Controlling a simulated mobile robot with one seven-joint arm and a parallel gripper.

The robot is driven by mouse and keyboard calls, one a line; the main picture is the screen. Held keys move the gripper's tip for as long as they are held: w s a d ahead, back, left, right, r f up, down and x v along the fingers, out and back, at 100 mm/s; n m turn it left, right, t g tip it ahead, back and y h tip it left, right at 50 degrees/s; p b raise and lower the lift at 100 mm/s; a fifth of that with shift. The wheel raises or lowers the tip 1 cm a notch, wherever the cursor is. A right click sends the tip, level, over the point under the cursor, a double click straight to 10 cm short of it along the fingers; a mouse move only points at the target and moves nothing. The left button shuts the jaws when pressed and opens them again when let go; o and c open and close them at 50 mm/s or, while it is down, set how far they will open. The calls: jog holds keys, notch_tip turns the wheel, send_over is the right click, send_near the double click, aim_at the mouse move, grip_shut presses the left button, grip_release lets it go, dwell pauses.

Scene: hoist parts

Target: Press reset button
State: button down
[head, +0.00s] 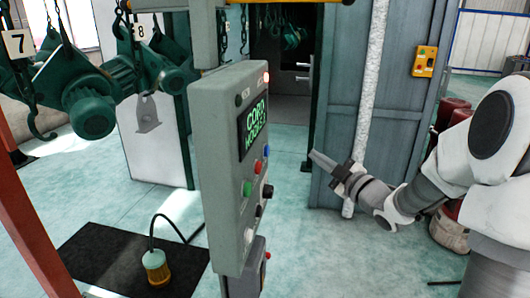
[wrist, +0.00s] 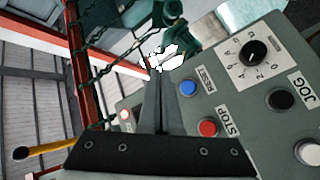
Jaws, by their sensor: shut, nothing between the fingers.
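The blue reset button (wrist: 188,88), labelled RESET, sits on the grey control panel (wrist: 255,100) in the wrist view. In the head view the blue button (head: 266,150) is small, on the panel's (head: 215,150) right-facing side. My gripper (head: 318,157) is shut and empty, to the right of the panel, with a visible gap in the picture. In the wrist view my gripper's fingers (wrist: 160,85) are together and appear just left of the blue button. I cannot tell the exact distance from fingertips to button.
A red stop button (wrist: 208,127), a dial (wrist: 253,52) and a black JOG button (wrist: 280,99) are close by on the panel. Green hoists (head: 95,110) hang at left. A grey cabinet (head: 400,140) stands behind my arm.

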aim_at(267, 151)
jog(key=shift+a, duration=0.1)
jog(key=w+a+b, duration=0.1)
jog(key=w+a, duration=0.1)
jog(key=a, duration=0.6)
jog(key=shift+w+b, duration=0.3)
jog(key=shift+w, duration=0.1)
jog(key=shift+a, duration=0.1)
dwell(1.8)
jog(key=shift+w+a+b, duration=0.15)
jog(key=shift+a+b, duration=0.25)
jog(key=shift+b, duration=0.1)
